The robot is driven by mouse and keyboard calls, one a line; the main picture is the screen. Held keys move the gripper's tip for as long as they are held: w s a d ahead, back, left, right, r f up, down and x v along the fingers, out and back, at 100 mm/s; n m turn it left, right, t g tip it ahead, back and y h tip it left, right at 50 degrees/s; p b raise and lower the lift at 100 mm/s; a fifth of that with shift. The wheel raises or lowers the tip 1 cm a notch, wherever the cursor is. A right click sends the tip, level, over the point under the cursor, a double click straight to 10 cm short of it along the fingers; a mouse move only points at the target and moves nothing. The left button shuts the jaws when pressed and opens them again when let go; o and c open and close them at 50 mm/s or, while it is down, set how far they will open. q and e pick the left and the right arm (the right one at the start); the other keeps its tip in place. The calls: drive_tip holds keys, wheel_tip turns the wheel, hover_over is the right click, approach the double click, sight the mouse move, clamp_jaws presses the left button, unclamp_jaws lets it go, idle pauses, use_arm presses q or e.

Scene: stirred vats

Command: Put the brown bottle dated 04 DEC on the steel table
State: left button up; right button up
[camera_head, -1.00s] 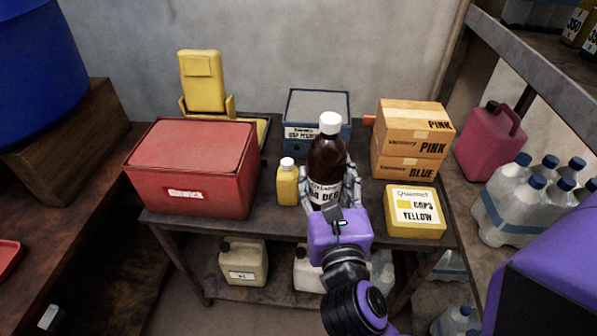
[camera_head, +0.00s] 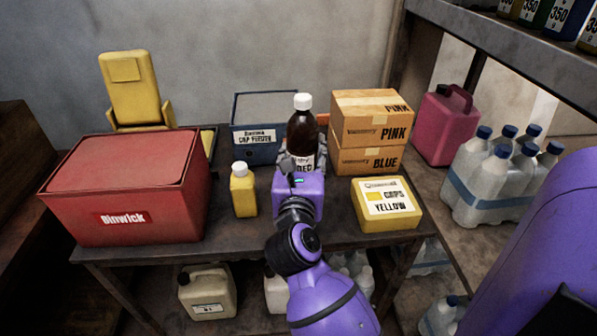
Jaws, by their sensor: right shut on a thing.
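The bottle is upright. Its base is hidden behind the gripper, so I cannot tell whether it touches the table (camera_head: 240,232), a dark, worn table. My left gripper is not in view.
On the table stand a red Binwick box (camera_head: 125,190), a small yellow bottle (camera_head: 243,190), a blue box (camera_head: 262,140), stacked PINK and BLUE cartons (camera_head: 368,130) and a yellow caps box (camera_head: 386,205). The cartons are close to the bottle's right. Bare tabletop lies around the yellow bottle.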

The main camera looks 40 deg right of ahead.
drive_tip(key=w+f, duration=0.1)
drive_tip(key=w+d+f, duration=0.1)
drive_tip(key=f, duration=0.1)
drive_tip(key=w+d+f+b, duration=0.1)
drive_tip(key=shift+f, duration=0.25)
wheel_tip(320, 180, down, 3)
drive_tip(key=shift+w+f+b, duration=0.1)
drive_tip(key=shift+f+b, duration=0.05)
drive_tip(key=shift+b, duration=0.45)
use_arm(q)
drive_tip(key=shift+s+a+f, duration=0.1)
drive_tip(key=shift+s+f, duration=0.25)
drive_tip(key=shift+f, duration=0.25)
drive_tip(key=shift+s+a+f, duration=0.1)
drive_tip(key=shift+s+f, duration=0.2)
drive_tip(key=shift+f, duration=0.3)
use_arm(e)
drive_tip(key=shift+f, duration=0.2)
drive_tip(key=o, duration=1.4)
drive_tip(key=shift+f, duration=0.1)
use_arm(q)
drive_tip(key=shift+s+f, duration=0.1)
use_arm(e)
drive_tip(key=o, duration=0.3)
drive_tip(key=shift+o, duration=0.2)
